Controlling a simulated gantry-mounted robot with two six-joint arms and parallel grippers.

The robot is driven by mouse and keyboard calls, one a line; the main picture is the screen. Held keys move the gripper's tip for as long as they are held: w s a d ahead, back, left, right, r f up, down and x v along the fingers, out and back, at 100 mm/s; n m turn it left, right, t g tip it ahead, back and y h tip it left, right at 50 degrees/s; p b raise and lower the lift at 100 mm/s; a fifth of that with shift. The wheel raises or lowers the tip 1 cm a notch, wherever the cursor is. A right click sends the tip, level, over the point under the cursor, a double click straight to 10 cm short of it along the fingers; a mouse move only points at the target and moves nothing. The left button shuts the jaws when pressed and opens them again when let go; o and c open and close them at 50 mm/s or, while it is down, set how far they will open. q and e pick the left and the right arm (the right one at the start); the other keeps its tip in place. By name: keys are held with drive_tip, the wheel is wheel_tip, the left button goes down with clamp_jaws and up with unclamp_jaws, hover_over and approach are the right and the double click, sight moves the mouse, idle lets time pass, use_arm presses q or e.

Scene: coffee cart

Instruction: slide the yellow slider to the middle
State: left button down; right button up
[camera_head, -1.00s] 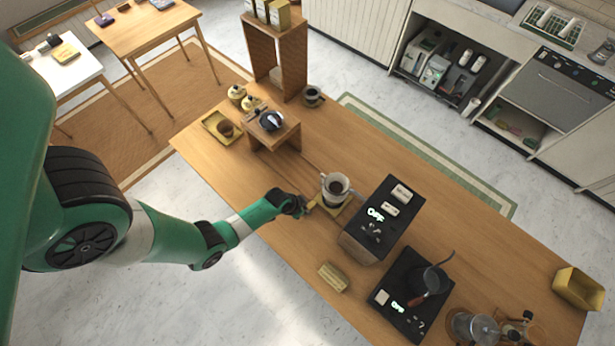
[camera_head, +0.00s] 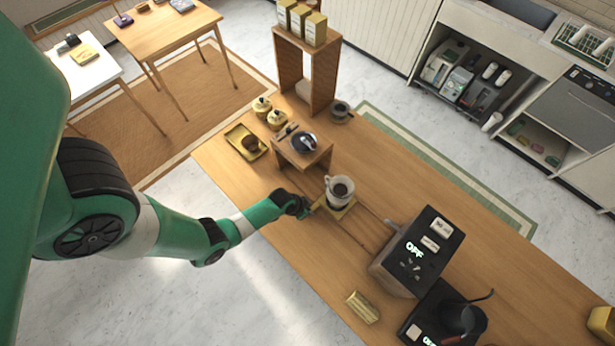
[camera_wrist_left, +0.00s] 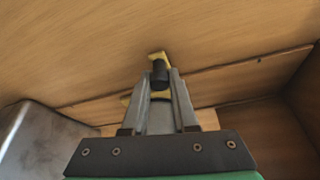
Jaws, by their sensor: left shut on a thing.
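The yellow slider (camera_head: 336,211) sits on a groove track in the wooden counter, between the small wooden stand (camera_head: 304,151) and the black-topped machine (camera_head: 421,252). A white-rimmed cup with dark contents (camera_head: 340,189) stands on the slider. My left gripper (camera_head: 305,208) is at the slider's near left end. In the left wrist view, its fingers (camera_wrist_left: 160,85) are shut around a dark knob (camera_wrist_left: 160,71) with yellow parts of the slider (camera_wrist_left: 158,55) beside it. The rest of the slider is mostly hidden there by the gripper. My right gripper is not in view.
A dark pot (camera_head: 461,321) stands on a second black unit. A yellow tray (camera_head: 246,142) and jars (camera_head: 277,119) are at the far left. Bare track runs from slider to machine.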

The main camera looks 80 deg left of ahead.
use_arm(q)
drive_tip(key=c, duration=0.7)
unclamp_jaws()
drive_tip(key=p+v, duration=0.7)
drive_tip(key=v, duration=0.4)
drive_tip(key=shift+s+r, duration=0.2)
drive_tip(key=shift+r, duration=0.1)
drive_tip(key=shift+d, duration=0.15)
